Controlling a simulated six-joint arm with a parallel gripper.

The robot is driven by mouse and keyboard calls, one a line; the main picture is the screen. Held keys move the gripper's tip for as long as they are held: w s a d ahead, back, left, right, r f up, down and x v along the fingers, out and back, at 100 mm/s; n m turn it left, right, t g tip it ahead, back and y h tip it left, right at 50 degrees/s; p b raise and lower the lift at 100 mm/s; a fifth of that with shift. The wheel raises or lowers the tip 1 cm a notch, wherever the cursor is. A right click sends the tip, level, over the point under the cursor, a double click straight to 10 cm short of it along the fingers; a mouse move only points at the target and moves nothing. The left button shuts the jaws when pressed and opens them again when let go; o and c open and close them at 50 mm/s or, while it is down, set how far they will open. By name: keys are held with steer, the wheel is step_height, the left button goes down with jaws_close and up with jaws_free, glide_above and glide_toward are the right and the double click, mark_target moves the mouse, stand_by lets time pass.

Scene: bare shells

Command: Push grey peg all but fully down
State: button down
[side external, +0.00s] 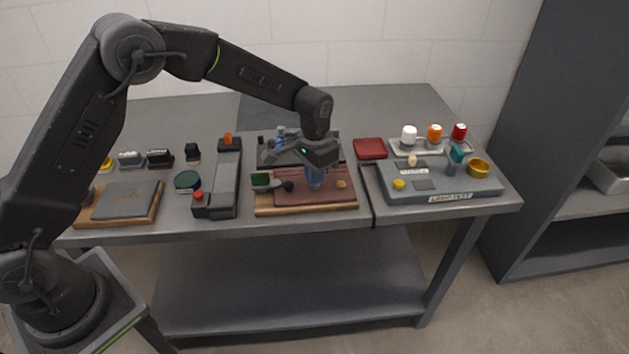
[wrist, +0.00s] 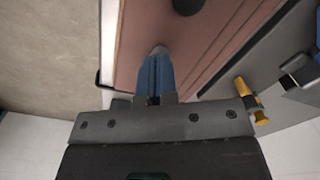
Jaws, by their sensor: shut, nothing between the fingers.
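My gripper (side external: 316,184) points down over the reddish-brown board (side external: 305,204) in the middle of the bench. Its blue fingers are shut together, with nothing seen held between them. In the wrist view the shut fingers (wrist: 157,62) reach over the reddish surface (wrist: 135,50). A small rounded grey shape (wrist: 159,50) shows right at their tips; it may be the grey peg's top or part of the fingertips, and I cannot tell which. No peg shows clearly in the side view, and contact at the tips cannot be made out.
A dark round knob (side external: 288,186) and a tan knob (side external: 341,184) stand on the board beside my fingers. A black fixture (side external: 225,180) is to the left. A lamp test panel (side external: 440,184) and a red pad (side external: 370,148) are to the right.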

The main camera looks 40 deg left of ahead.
steer(key=shift+f, duration=0.5)
steer(key=shift+r, duration=3.55)
steer(key=s+a+r+n+t, duration=0.1)
steer(key=s+a+r+t, duration=0.25)
steer(key=s+r, duration=1.05)
steer(key=s+a+n+t, duration=0.2)
steer(key=s+a, duration=0.1)
steer(key=s, duration=1.3)
